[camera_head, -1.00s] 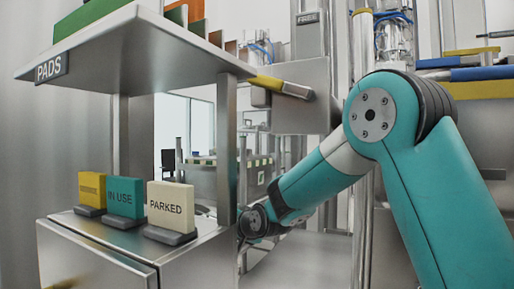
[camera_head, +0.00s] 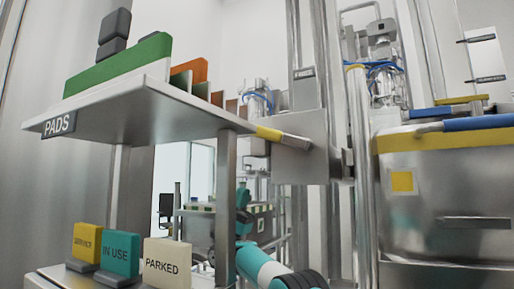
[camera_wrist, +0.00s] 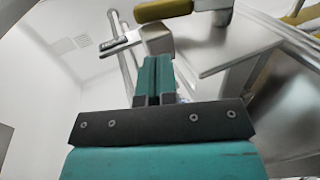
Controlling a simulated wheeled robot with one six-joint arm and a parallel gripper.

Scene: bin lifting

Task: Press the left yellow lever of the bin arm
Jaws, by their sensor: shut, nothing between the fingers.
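A lever with a yellow grip (camera_head: 268,133) sticks out to the left from the steel bin arm (camera_head: 305,150) in the head view. A yellow grip (camera_wrist: 163,10) also shows at the top edge of the wrist view, on a metal bar. My gripper (camera_wrist: 152,68) is shut and empty in the wrist view, its teal fingers together below that grip and apart from it in the picture. In the head view my teal arm is low at the bottom centre, and my gripper cannot be made out there.
A steel shelf marked PADS (camera_head: 150,105) holds coloured boards beside the lever. A cabinet below carries signs, one reading PARKED (camera_head: 166,264). A steel bin with a yellow rim (camera_head: 430,142) and a blue-handled bar (camera_head: 478,123) stand at the right.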

